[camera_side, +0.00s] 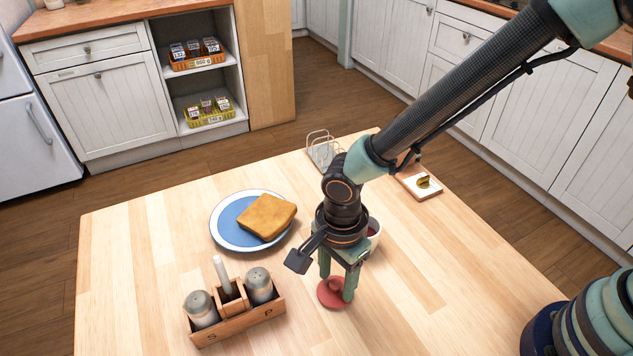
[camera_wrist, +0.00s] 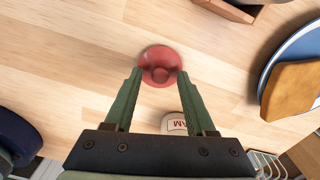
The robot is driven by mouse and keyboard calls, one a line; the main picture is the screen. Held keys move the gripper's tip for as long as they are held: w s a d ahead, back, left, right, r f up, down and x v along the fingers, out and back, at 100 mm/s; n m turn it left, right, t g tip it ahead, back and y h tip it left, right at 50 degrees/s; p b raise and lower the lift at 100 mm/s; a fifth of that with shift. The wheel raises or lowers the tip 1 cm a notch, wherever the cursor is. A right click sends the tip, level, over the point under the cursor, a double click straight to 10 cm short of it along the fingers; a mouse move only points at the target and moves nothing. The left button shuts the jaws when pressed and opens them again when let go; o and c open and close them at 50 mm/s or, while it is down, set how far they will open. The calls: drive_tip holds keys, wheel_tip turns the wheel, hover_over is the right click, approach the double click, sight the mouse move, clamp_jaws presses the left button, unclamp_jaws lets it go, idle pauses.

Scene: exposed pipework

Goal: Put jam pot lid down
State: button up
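The red jam pot lid (camera_side: 330,294) lies flat, apparently on the wooden table, with its knob up. It also shows in the wrist view (camera_wrist: 160,60). My gripper (camera_side: 337,287) is just above it, pointing down.
A wooden condiment caddy (camera_side: 240,321) with shakers stands left of the lid. A blue-and-white plate (camera_side: 226,222) with toast (camera_side: 268,216) is behind it. A wire rack (camera_side: 322,152) and a small board (camera_side: 413,188) are farther back. The table right of the lid is clear.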

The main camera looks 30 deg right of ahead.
sight(337, 282)
drive_tip(key=shift+r, duration=0.1)
wheel_tip(337, 282, up, 12)
drive_tip(key=d+r+n+t, duration=0.2)
drive_tip(key=d+n, duration=0.3)
drive_tip(key=d, duration=0.4)
drive_tip(key=d+r+n+t, duration=0.1)
drive_tip(key=d+r+n, duration=0.4)
drive_tip(key=d, duration=0.4)
drive_tip(key=d+r+n+t, duration=0.2)
drive_tip(key=d+n, duration=0.3)
drive_tip(key=d, duration=0.4)
drive_tip(key=shift+s+r+t, duration=0.25)
drive_tip(key=shift+r+t, duration=0.05)
drive_tip(key=shift+r, duration=0.55)
